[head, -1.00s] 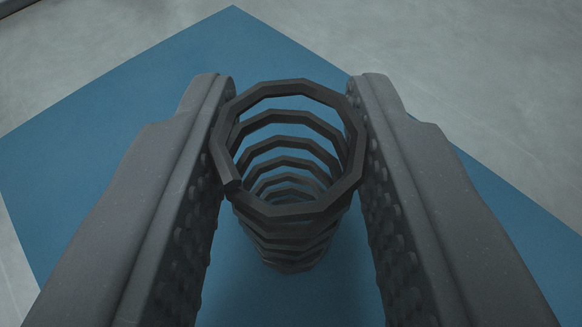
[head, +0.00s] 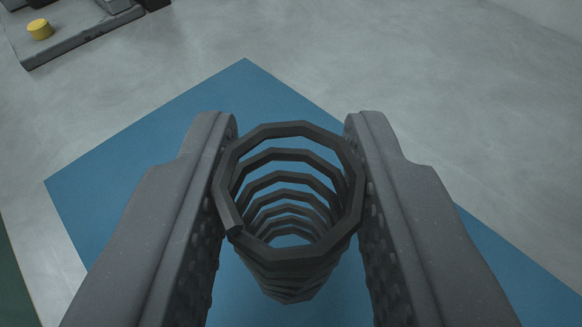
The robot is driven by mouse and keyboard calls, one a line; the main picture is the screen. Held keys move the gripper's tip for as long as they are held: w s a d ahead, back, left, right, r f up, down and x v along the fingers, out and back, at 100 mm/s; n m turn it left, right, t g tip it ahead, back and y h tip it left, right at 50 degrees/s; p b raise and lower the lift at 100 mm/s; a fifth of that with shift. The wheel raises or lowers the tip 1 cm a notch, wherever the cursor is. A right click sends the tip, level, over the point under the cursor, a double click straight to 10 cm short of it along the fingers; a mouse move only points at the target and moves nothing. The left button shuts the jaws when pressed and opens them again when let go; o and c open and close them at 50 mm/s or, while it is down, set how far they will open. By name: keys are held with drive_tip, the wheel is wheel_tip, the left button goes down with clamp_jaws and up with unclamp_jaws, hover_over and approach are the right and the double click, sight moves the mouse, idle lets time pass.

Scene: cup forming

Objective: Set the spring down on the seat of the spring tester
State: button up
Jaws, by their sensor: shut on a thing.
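The dark grey coil spring (head: 290,132) is in the middle of the head view, its open top ring towards the camera and its coils running down below. My gripper (head: 290,165) is shut on the spring, with one ridged finger against each side of its upper coils. The spring is over the blue mat; its lower end is partly hidden by its own coils, and I cannot tell whether it touches the mat. At the upper left, a grey base with a yellow round knob (head: 40,29) shows only in part. I cannot tell whether it is the spring tester, and no seat is visible.
The blue mat (head: 120,170) lies on a pale grey surface (head: 400,60) that is clear at the top and right. The grey base (head: 85,35) stands beyond the mat, with dark parts cut off by the frame. A dark green area (head: 12,285) shows at the lower left.

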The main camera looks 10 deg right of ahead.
drive_tip(key=s+a+r+b, duration=0.1)
drive_tip(key=s+a+b, duration=0.3)
drive_tip(key=s, duration=1)
drive_tip(key=shift+r, duration=0.2)
